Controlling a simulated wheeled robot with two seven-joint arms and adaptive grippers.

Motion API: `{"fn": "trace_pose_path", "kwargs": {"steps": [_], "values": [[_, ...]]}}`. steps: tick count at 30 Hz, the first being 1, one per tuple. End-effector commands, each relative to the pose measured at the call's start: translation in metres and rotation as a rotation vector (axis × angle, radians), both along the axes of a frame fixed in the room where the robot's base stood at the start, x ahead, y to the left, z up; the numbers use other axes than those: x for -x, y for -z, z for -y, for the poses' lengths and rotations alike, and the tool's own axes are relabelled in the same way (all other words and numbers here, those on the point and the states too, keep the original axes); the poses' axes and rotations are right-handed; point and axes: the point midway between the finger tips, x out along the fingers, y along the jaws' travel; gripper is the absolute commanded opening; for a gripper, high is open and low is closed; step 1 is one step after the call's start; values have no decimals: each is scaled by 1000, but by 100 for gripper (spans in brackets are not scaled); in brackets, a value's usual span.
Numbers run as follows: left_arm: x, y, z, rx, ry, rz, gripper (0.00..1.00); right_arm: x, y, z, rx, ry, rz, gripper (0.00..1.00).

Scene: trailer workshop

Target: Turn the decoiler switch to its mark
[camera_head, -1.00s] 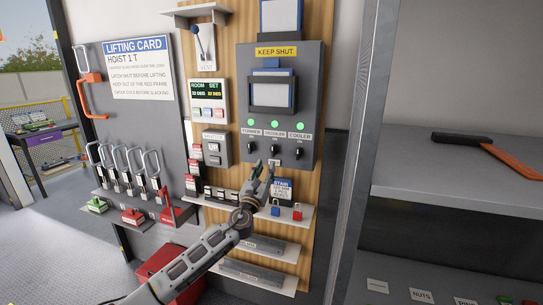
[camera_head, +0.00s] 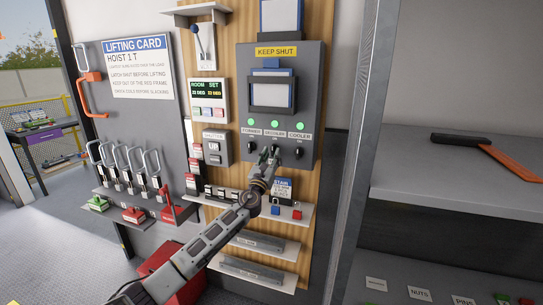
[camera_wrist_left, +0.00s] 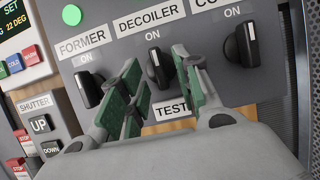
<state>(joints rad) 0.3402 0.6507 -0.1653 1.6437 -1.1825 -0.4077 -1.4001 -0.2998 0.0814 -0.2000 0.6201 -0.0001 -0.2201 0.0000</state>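The decoiler switch (camera_wrist_left: 157,68) is a black rotary knob on the grey control panel (camera_head: 309,85), under the DECOILER label (camera_wrist_left: 148,20) and an ON mark. It is the middle of three knobs. My left gripper (camera_wrist_left: 160,65) is open, its green-padded fingers on either side of the knob in the wrist view; I cannot tell whether they touch it. In the head view the left gripper (camera_head: 268,160) is at the panel's lower edge and partly hides the decoiler switch. My right gripper is not in view.
The former knob (camera_wrist_left: 88,88) and cooler knob (camera_wrist_left: 241,45) flank the decoiler knob closely. A TEST label (camera_wrist_left: 172,109) lies below it. A metal post (camera_head: 352,150) stands to the right.

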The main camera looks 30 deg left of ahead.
Motion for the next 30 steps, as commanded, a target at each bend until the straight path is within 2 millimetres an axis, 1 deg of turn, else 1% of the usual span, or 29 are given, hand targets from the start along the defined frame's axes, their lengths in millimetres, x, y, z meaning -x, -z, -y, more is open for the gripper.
{"fn": "trace_pose_path", "kwargs": {"steps": [6, 15, 23, 30], "values": [[-6, -3, -1, 0, 1, 0, 33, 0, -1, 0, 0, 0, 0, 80], [-6, -3, -1, 0, 1, 0, 33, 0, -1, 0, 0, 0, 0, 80], [-6, -3, -1, 0, 1, 0, 0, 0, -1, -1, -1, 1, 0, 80], [-6, -3, -1, 3, 1, 1, 0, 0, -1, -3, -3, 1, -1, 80]]}}
